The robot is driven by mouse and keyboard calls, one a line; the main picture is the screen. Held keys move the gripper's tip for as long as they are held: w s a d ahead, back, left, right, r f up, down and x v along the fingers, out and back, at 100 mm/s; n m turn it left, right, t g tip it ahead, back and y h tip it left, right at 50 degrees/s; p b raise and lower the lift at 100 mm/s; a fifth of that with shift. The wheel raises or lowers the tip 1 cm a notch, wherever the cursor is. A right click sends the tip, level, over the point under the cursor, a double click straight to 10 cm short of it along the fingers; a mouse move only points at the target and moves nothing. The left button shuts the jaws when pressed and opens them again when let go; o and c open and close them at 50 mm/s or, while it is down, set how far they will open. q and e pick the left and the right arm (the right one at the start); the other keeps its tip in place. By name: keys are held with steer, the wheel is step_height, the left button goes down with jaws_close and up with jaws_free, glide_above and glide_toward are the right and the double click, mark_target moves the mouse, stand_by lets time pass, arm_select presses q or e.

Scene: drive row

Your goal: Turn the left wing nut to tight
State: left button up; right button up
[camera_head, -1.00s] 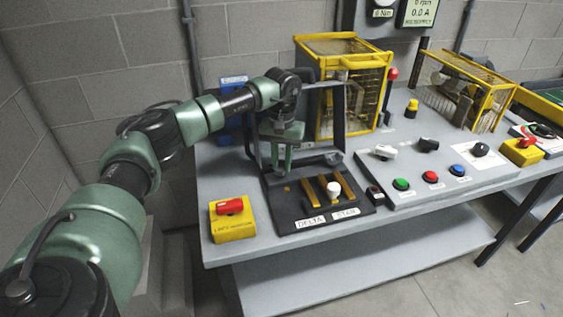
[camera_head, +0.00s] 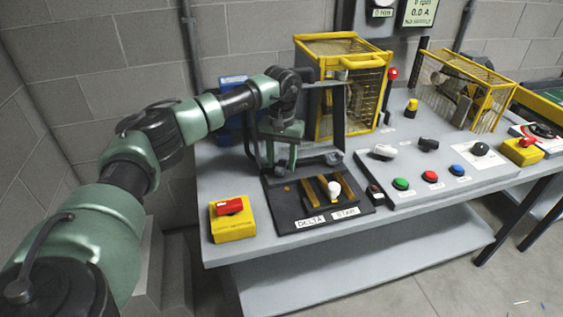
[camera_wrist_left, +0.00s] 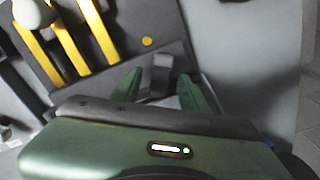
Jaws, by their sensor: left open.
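My left gripper (camera_head: 282,168) is low over the back edge of the black DELTA/STAR board (camera_head: 286,213). In the left wrist view its two green fingers (camera_wrist_left: 156,92) stand apart, with a dark grey piece (camera_wrist_left: 164,62) in and beyond the gap. This piece may be the left wing nut, but its shape and any contact are unclear. In the head view the gripper hides that spot. A grey winged piece (camera_head: 333,158) at the board's back right looks like the other wing nut. My right gripper is out of view.
A dark upright frame (camera_head: 341,115) stands behind the board, and a yellow cage (camera_head: 349,92) behind that. A white-knobbed lever (camera_head: 334,191) rises from the board. A yellow box with a red switch (camera_head: 232,220) is at front left. A button panel (camera_head: 440,172) is to the right.

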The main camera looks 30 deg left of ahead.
mark_target(282, 163)
arm_select(q)
step_height(282, 163, up, 7)
steer(key=shift+r, duration=0.2)
steer(key=shift+d+f, duration=0.1)
stand_by(0.5)
